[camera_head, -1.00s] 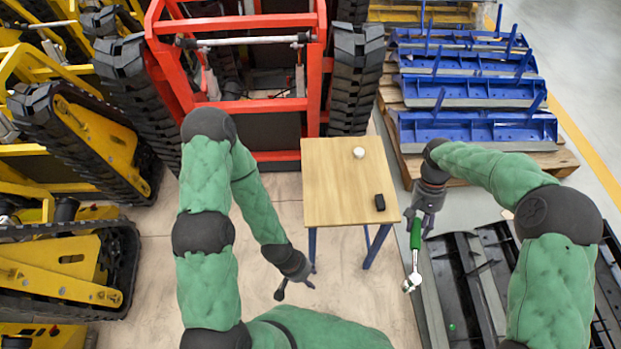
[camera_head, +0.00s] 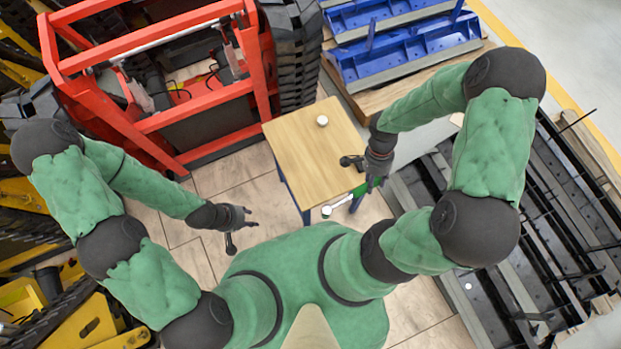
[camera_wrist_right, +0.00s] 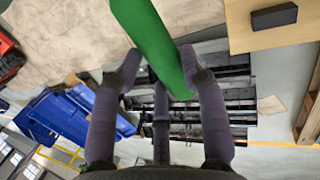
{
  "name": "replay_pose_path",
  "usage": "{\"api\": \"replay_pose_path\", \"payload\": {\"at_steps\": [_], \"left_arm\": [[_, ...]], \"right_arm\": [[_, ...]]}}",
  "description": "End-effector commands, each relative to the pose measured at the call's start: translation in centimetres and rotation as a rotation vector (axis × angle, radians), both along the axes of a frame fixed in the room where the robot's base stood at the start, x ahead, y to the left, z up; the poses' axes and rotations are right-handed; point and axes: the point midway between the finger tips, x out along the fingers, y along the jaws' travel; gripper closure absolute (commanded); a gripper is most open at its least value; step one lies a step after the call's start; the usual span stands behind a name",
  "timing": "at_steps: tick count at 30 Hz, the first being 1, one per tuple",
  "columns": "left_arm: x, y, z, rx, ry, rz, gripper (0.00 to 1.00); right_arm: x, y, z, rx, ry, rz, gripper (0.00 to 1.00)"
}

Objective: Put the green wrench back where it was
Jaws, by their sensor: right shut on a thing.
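The green wrench has a green handle (camera_head: 360,189) and a pale metal shaft and head (camera_head: 328,211). My right gripper (camera_head: 368,184) is shut on the handle, and the wrench juts to the lower left by the table's near right edge. In the right wrist view, the green handle (camera_wrist_right: 150,40) crosses between the dark fingers (camera_wrist_right: 163,95), and the metal head is out of frame. My left gripper (camera_head: 238,230) is empty, left of the table, with its fingers spread apart.
A small wooden table (camera_head: 300,150) holds a round white object (camera_head: 322,121). A black block (camera_wrist_right: 274,16) lies on it in the wrist view. A red tracked carrier (camera_head: 160,120) stands behind. Blue parts (camera_head: 410,45) and dark metal parts (camera_head: 550,200) lie right.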

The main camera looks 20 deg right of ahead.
Motion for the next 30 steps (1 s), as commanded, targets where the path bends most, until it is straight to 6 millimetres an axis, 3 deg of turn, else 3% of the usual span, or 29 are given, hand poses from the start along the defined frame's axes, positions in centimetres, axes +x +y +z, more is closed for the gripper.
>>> {"api": "replay_pose_path", "payload": {"at_steps": [4,8,21,30], "left_arm": [[0.0,0.0,0.7,0.000,-0.001,0.001,0.60],[0.0,0.0,0.5,0.000,-0.001,0.001,0.60],[0.0,0.0,-1.0,0.000,-0.001,0.001,0.60],[0.1,0.0,-2.3,0.000,-0.001,0.001,0.60]], "right_arm": [[-1.3,0.1,0.4,-0.016,0.008,-0.078,1.00],[-0.5,0.1,-0.2,-0.020,0.008,-0.094,1.00],[7.7,-0.1,-3.9,-0.020,0.008,-0.091,1.00],[11.1,-0.2,-8.2,-0.019,0.009,-0.092,1.00]]}}
